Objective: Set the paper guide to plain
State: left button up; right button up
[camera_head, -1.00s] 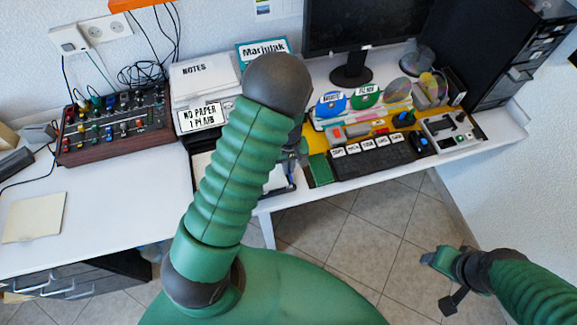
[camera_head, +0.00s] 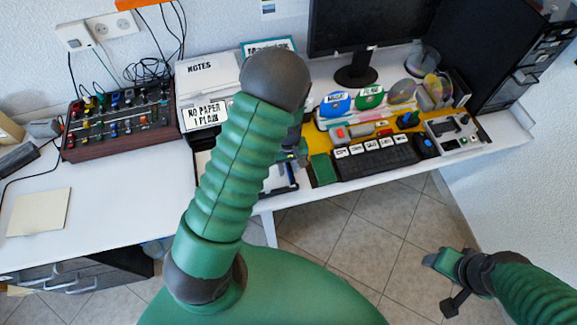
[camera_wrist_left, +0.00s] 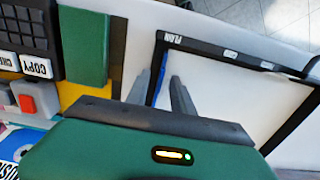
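The paper tray (camera_wrist_left: 215,58) has a black rim with small labels; the leftmost seems to read PLAIN. The blue paper guide (camera_wrist_left: 157,88) stands at the tray's left end, by that label. My left gripper (camera_wrist_left: 162,74) has its two grey fingers apart, one on each side of the guide, reaching down at the tray. Whether they touch it I cannot tell. In the head view, my left gripper (camera_head: 292,152) is partly hidden behind my arm. The printer's sign (camera_head: 205,115) reads NO PAPER 1 PLAIN. My right gripper (camera_head: 447,262) hangs over the floor, away from the desk.
A green pad (camera_head: 323,169) and a dark keypad (camera_head: 375,160) lie right of the tray. Discs (camera_head: 370,97) and the monitor (camera_head: 355,30) stand behind. A knobbed control box (camera_head: 118,122) stands at left. The left desk is mostly clear.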

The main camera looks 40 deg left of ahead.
pick_arm(q)
jog(key=shift+r, duration=0.15)
notch_tip(320, 180, up, 16)
jog(key=p, duration=0.2)
jog(key=shift+r, duration=0.25)
